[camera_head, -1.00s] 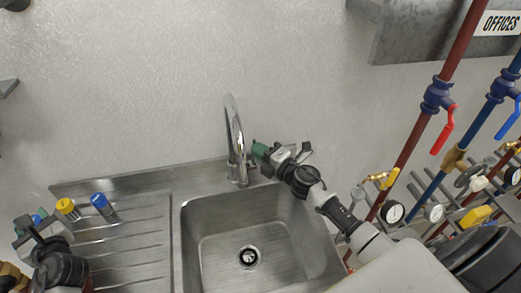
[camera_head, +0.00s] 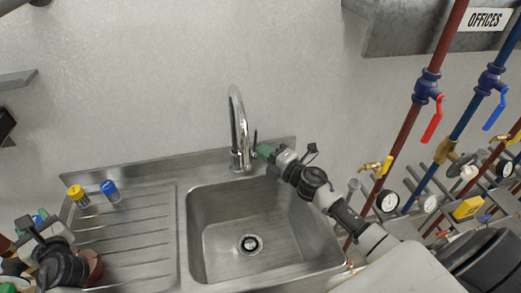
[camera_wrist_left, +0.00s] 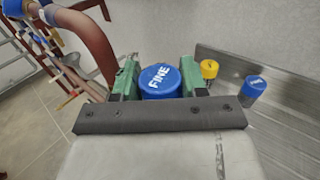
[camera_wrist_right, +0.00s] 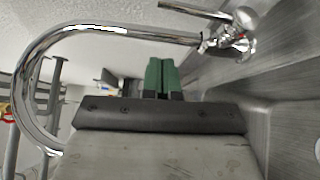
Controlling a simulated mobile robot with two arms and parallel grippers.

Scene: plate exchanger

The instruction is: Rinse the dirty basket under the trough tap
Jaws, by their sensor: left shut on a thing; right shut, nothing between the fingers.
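My left gripper (camera_head: 38,225) is at the drainboard's left end, shut on a blue-capped thing (camera_wrist_left: 160,82) marked FINE. Its body below the cap is hidden, so I cannot tell how dirty it is. The chrome tap (camera_head: 237,125) stands at the trough's (camera_head: 225,215) back edge, its curved spout over the basin. No water shows. My right gripper (camera_head: 266,152) is shut and empty just right of the tap's base, by its small lever.
A yellow-capped piece (camera_head: 77,194) and another blue-capped piece (camera_head: 110,189) stand on the ribbed drainboard (camera_head: 140,245). The basin is empty around its drain (camera_head: 249,244). Pipes with a red valve handle (camera_head: 432,118) and several gauges fill the right side.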

